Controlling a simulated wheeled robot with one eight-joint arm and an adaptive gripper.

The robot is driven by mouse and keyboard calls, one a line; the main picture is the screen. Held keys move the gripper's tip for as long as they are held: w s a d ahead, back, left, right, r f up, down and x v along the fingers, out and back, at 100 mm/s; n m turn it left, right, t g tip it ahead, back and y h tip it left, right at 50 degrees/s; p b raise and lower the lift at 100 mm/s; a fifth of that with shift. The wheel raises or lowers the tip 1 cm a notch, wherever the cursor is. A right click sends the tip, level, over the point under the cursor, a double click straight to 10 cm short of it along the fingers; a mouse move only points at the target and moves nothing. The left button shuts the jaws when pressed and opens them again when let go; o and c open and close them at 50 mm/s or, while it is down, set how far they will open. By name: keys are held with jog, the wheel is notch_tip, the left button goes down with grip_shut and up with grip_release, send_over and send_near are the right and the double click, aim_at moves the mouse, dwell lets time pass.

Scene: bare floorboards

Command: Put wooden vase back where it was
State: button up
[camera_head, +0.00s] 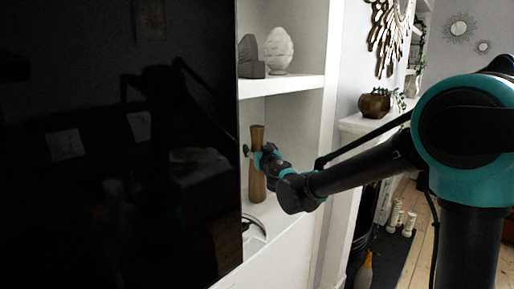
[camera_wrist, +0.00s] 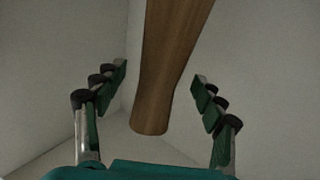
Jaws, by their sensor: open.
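The wooden vase (camera_head: 257,180) is tall, brown and slim at the waist. In the head view it stands upright on the lower white shelf, next to the black screen. My gripper (camera_head: 257,153) is at the vase's upper half and hides part of it. In the wrist view the vase (camera_wrist: 168,70) runs between the two fingers of my gripper (camera_wrist: 160,90), with a gap on each side. The fingers are spread open and do not appear to touch it.
A large black screen (camera_head: 120,150) fills the left. The upper shelf (camera_head: 280,86) holds a grey block (camera_head: 251,60) and a white ornament (camera_head: 279,52). A curved object (camera_head: 255,228) lies on the lower shelf in front of the vase. A plant pot (camera_head: 374,105) stands on the mantel.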

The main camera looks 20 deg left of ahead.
jog(key=v, duration=1)
jog(key=w+d+f+m+t+h, duration=0.1)
jog(key=w+d+f+m+h, duration=0.15)
jog(key=d, duration=0.55)
jog(key=w+d+f+m+h, duration=0.15)
jog(key=d+h, duration=0.25)
jog(key=d, duration=0.4)
jog(key=s+d+f+m+g+h, duration=0.1)
jog(key=d+f+g+h, duration=0.3)
jog(key=d, duration=0.6)
jog(key=s+d+f+m+h, duration=0.1)
jog(key=d+f+m+h, duration=0.1)
jog(key=d+f, duration=0.6)
jog(key=s+d+f+g, duration=0.4)
jog(key=s+d+f, duration=0.2)
jog(key=s+d, duration=0.3)
jog(key=s+d+f+g+y, duration=0.1)
jog(key=s+f+g+y, duration=0.1)
jog(key=s+f, duration=0.5)
jog(key=s+g, duration=0.1)
jog(key=s, duration=0.3)
jog(key=shift+s+d+f+g, duration=0.2)
jog(key=shift+d+f+g, duration=0.2)
